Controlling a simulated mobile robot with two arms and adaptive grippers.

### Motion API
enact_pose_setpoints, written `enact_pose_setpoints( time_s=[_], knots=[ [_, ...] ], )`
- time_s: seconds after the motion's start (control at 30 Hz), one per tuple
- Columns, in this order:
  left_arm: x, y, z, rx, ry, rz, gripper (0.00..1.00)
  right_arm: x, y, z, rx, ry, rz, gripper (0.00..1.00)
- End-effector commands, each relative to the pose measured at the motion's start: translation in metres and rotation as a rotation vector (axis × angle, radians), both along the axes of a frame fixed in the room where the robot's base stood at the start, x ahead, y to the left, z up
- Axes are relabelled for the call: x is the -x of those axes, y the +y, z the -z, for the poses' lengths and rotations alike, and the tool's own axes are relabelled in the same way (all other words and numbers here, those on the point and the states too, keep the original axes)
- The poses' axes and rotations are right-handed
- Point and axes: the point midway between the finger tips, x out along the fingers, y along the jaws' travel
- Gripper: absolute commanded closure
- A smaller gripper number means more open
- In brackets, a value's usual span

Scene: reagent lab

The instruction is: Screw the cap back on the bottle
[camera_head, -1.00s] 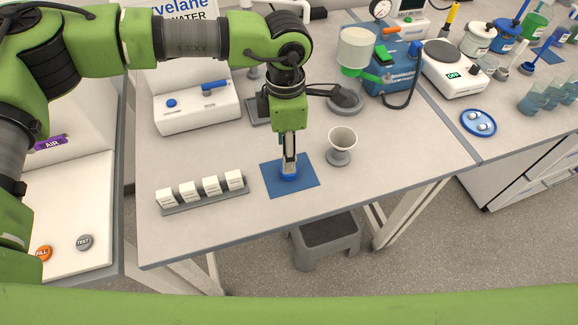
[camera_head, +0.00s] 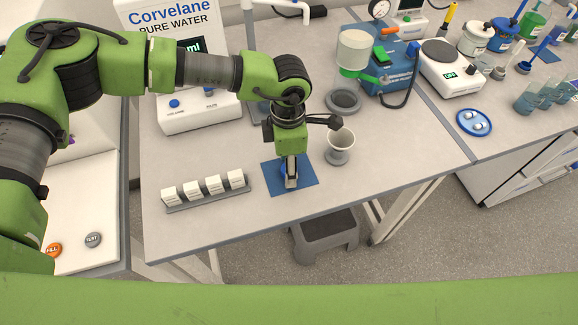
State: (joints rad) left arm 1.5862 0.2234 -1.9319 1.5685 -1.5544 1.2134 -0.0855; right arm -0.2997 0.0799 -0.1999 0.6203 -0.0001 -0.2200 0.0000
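My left gripper (camera_head: 291,183) points straight down over a blue square mat (camera_head: 306,183) near the front of the bench. A small round blue thing (camera_head: 284,171), which looks like the cap, shows beside the fingers and is mostly hidden behind them. I cannot tell whether the fingers are shut on it or only around it. A blue bottle (camera_head: 503,33) and a green bottle (camera_head: 538,22) stand at the far right back; I cannot tell which bottle the cap belongs to. My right gripper is out of view.
A rack of white boxes (camera_head: 208,203) lies left of the mat. A grey cup on a stand (camera_head: 340,147) is close on the right. The water dispenser (camera_head: 196,115) stands behind. A hotplate (camera_head: 455,67) is at right.

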Motion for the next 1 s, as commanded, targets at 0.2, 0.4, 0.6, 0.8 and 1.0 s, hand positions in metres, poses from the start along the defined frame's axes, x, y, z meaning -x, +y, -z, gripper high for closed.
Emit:
enact_pose_setpoints(
  time_s=[0.2,0.4,0.6,0.8,1.0],
  knots=[
    [0.0,0.0,0.0,0.0,0.0,0.0,0.64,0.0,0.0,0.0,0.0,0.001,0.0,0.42],
    [0.0,0.0,0.0,0.0,0.0,0.0,0.82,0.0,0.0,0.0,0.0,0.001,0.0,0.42],
    [0.0,0.0,-0.001,0.0,0.0,0.0,0.84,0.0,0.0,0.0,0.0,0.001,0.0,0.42],
    [-0.001,-0.001,-0.008,0.002,-0.002,0.0,0.84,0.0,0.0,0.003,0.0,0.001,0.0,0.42],
    [0.003,-0.001,-0.034,0.003,-0.003,0.003,0.84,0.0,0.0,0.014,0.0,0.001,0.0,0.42]
  ],
)
